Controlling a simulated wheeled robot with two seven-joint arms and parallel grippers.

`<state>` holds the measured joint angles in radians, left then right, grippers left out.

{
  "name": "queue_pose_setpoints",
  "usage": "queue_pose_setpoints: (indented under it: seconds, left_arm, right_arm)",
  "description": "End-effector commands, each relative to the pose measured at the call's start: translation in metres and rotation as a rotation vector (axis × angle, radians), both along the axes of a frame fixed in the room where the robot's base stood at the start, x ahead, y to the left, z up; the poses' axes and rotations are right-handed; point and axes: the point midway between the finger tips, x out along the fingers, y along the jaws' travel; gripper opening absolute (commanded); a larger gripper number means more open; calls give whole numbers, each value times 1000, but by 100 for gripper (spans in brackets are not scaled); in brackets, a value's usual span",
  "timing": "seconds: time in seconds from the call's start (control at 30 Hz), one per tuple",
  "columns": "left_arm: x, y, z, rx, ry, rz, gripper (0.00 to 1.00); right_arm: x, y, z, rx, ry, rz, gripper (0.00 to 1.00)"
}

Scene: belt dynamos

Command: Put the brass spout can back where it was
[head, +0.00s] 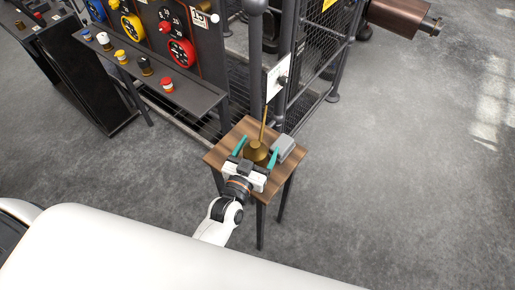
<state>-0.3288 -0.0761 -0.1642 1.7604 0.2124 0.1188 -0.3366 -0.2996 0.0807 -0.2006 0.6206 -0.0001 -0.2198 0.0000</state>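The brass spout can (256,151), with a tall thin spout pointing up, stands on a small wooden-topped table (222,156) and looks upright. My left gripper (256,151) reaches over the table from the near side. Its two teal fingers are spread wide, one on each side of the can's body. The fingers look open around the can, though any contact is too small to make out. The gripper's body hides the can's near lower part. My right gripper is not in view.
A grey box-like object (284,147) sits on the table's right side, close to the right finger. Behind stand a wire-mesh fence (318,62) and a control panel with a shelf of coloured buttons (167,86). Grey floor (400,190) to the right is clear.

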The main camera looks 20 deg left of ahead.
Motion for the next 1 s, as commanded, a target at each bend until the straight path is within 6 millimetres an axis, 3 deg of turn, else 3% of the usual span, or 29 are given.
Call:
queue_pose_setpoints:
  seconds: [0.37, 0.8, 1.0]
  left_arm:
    - [-3, 1, 3, 1, 1, 0, 81]
    - [-89, 10, 2, 1, 3, -1, 81]
    - [-114, 12, 4, 0, 2, -1, 81]
  right_arm:
    - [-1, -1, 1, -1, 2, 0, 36]
    - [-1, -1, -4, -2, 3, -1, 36]
    - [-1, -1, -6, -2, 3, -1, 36]
